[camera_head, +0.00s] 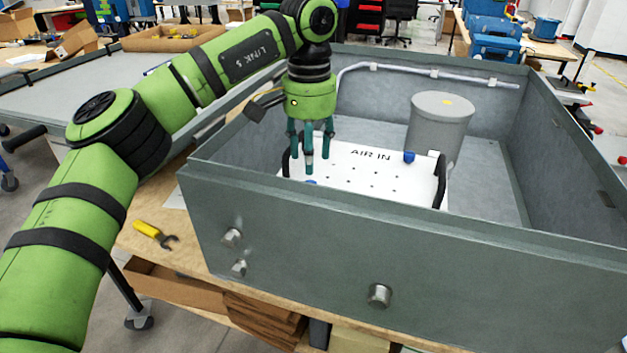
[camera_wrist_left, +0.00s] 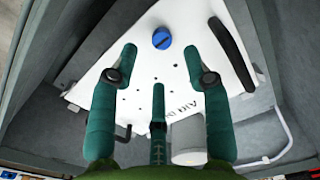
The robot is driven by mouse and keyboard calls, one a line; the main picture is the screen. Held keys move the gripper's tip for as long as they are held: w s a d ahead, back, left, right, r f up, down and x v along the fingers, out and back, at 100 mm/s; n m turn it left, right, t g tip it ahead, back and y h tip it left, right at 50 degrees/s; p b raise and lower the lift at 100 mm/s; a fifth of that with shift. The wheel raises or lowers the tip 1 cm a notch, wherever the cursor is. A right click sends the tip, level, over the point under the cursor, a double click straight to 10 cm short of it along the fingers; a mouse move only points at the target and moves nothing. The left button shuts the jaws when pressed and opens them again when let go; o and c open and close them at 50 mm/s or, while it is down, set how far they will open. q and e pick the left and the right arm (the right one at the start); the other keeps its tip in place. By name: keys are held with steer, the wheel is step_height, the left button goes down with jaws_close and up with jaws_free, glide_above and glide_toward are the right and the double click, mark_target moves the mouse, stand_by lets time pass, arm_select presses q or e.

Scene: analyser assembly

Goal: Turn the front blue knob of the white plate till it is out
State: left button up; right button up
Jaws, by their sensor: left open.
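The white plate (camera_head: 372,175) marked "AIR IN" lies inside the grey open box, with a black handle at each end. Its front blue knob (camera_head: 311,182) is mostly cut off by the box's front wall in the head view. In the left wrist view a blue knob (camera_wrist_left: 162,39) with a slot sits on the plate, just beyond the fingertips. A second blue knob (camera_head: 409,157) is at the plate's back right. My left gripper (camera_head: 311,160) points down over the plate's left part, with its three green fingers (camera_wrist_left: 160,56) spread and empty. My right gripper is out of view.
The grey box (camera_head: 400,250) has tall walls around the plate. A grey cylinder (camera_head: 440,122) stands behind the plate, and a pipe (camera_head: 430,74) runs along the back wall. A yellow-handled tool (camera_head: 150,231) lies on the wooden bench outside the box.

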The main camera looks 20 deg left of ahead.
arm_select(q)
steer(key=f, duration=0.4)
steer(key=shift+w+f, duration=0.2)
steer(key=shift+f, duration=0.1)
steer(key=shift+f+p, duration=0.3)
steer(key=shift+f, duration=0.65)
steer(key=shift+c, duration=0.4)
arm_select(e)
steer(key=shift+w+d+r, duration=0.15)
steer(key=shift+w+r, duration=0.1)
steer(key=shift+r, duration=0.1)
arm_select(q)
jaws_close()
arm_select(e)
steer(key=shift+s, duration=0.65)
